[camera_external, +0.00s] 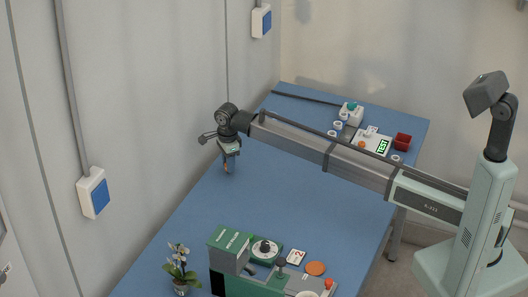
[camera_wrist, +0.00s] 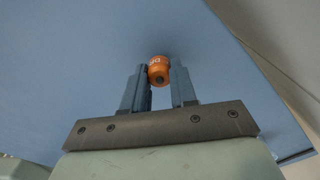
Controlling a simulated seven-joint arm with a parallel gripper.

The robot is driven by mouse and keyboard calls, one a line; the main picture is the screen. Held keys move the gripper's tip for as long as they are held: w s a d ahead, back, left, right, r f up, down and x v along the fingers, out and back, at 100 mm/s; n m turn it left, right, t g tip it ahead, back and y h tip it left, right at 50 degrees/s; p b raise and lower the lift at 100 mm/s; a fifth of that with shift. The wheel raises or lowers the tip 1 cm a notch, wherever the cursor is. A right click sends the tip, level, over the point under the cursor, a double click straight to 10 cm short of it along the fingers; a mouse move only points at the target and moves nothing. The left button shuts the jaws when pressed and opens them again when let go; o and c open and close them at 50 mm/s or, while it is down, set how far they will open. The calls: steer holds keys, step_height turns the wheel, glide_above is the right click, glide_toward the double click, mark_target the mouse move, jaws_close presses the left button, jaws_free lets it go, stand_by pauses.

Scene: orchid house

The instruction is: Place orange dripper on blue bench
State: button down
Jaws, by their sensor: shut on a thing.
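The orange dripper (camera_wrist: 159,70) is a small round piece with white lettering on its side and a dark hole in its end. My gripper (camera_wrist: 159,84) is shut on it, with a finger on each side, in the wrist view. The blue bench (camera_wrist: 85,60) fills most of the background there. In the external view my gripper (camera_external: 228,168) points down over the left-middle part of the blue bench (camera_external: 290,205), near the wall. The dripper is tiny there, and I cannot tell whether it touches the bench.
A green machine (camera_external: 231,242), a potted orchid (camera_external: 180,268) and an orange disc (camera_external: 316,268) stand at the near end. The bench's middle is clear.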

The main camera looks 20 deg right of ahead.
steer(key=shift+f, duration=0.1)
steer(key=c, duration=0.9)
jaws_free()
step_height(320, 180, up, 12)
stand_by(0.5)
